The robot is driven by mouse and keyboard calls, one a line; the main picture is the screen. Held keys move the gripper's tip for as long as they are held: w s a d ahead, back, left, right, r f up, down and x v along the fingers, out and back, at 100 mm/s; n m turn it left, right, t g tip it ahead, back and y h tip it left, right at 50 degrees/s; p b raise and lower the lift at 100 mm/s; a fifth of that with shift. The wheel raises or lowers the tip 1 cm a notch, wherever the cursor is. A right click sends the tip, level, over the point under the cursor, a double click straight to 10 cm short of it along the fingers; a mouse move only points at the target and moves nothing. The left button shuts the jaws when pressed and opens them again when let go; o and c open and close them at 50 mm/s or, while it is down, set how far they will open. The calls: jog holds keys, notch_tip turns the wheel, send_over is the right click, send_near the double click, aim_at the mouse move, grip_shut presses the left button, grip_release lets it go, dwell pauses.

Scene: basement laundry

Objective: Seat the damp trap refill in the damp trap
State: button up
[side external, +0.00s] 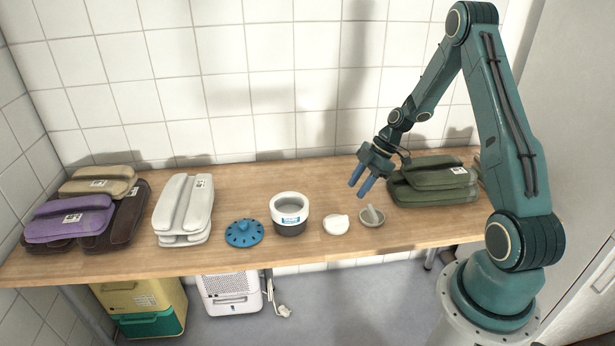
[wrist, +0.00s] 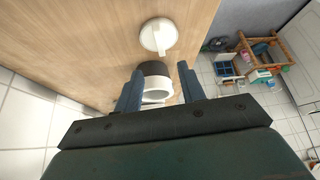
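The damp trap (side external: 290,228) is an open pot with a white upper part and a dark base, standing upright at the middle of the bench. It shows in the wrist view (wrist: 153,69), partly behind my fingers. The damp trap refill (side external: 336,224), a white disc with a raised tab, lies on the bench just right of the trap; it shows in the wrist view (wrist: 150,38) above the pot. My gripper (side external: 357,190) is open and empty, raised above the bench to the right of the refill. Its two blue fingers (wrist: 160,68) are apart.
A blue slotted lid (side external: 244,233) lies left of the trap. A grey dish with an upright piece (side external: 371,217) stands right of the refill.

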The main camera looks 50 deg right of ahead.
send_over(337, 218)
jog(key=s+d, duration=0.2)
jog(key=d, duration=0.1)
jog(key=shift+w+a+f, duration=0.1)
jog(key=shift+a+f, duration=0.05)
jog(key=shift+f, duration=1.2)
jog(key=shift+w+a+f, duration=0.1)
jog(key=shift+f, duration=1.25)
jog(key=shift+x, duration=2.6)
jog(key=shift+s+d, duration=0.1)
grip_shut()
